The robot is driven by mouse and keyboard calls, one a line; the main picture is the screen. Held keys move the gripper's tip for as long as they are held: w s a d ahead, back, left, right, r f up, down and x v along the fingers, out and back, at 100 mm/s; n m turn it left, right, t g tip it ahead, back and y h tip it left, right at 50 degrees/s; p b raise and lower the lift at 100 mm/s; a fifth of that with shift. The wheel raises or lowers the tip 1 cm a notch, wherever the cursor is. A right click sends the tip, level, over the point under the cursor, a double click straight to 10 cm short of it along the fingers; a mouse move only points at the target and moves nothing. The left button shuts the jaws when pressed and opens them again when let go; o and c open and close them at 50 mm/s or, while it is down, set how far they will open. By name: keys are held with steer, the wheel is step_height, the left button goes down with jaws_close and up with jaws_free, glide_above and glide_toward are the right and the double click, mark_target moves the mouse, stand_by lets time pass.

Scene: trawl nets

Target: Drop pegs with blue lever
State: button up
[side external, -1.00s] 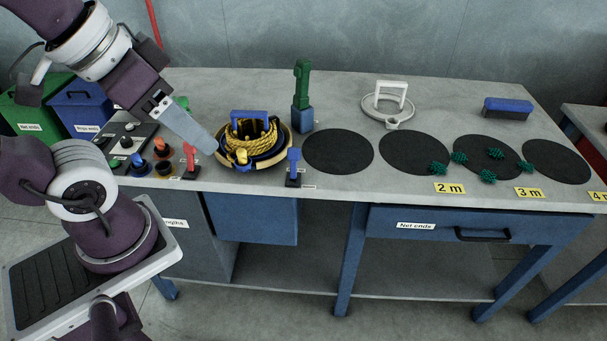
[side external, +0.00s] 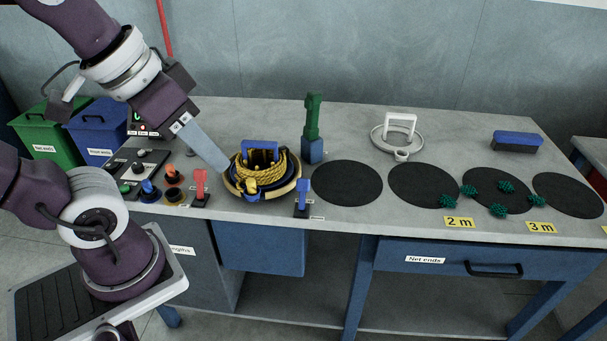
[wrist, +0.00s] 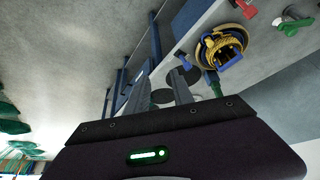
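The blue lever (side external: 303,192) stands upright on a small dark base at the table's front edge, right of the round winder (side external: 233,187). The winder holds a coil of yellow rope (side external: 283,168) and a blue handle-like piece (side external: 261,147). Which parts are the pegs I cannot tell. My gripper (side external: 226,166) is beside the winder's left side in the side view, apart from the blue lever. In the wrist view the two fingers (wrist: 160,92) are spread with nothing between them. The winder rim (wrist: 198,54) and the blue lever (wrist: 183,61) also show there.
A red lever (side external: 200,187) and a button panel (side external: 125,170) lie left of the winder. A green-and-blue post (side external: 312,125) stands behind the blue lever. Black discs (side external: 347,187) and green net pieces (side external: 498,210) lie to the right. A white ring (side external: 381,146) sits behind.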

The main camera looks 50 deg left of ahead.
steer(key=w, duration=0.2)
steer(key=w+a+r+n+g, duration=0.1)
steer(key=w, duration=0.2)
steer(key=w+r+n, duration=0.1)
steer(key=w, duration=0.1)
steer(key=shift+w+a+r+g, duration=0.1)
steer(key=shift+w+a+g, duration=0.2)
steer(key=shift+w+a, duration=0.05)
jaws_close()
steer(key=w+a+f+n+g, duration=0.2)
steer(key=w+a+f, duration=0.15)
steer(key=w, duration=0.45)
steer(key=w+a+f+n+g, duration=0.1)
steer(key=w+a+f+n, duration=0.15)
steer(key=w+a, duration=0.45)
steer(key=w+a+f+n+g, duration=0.1)
steer(key=w+a+f, duration=0.1)
steer(key=f, duration=0.4)
steer(key=w+a+f+n+g+h, duration=0.1)
steer(key=w+a+f, duration=0.1)
steer(key=w+f, duration=0.3)
steer(key=shift+w+f, duration=0.15)
steer(key=shift+f, duration=0.3)
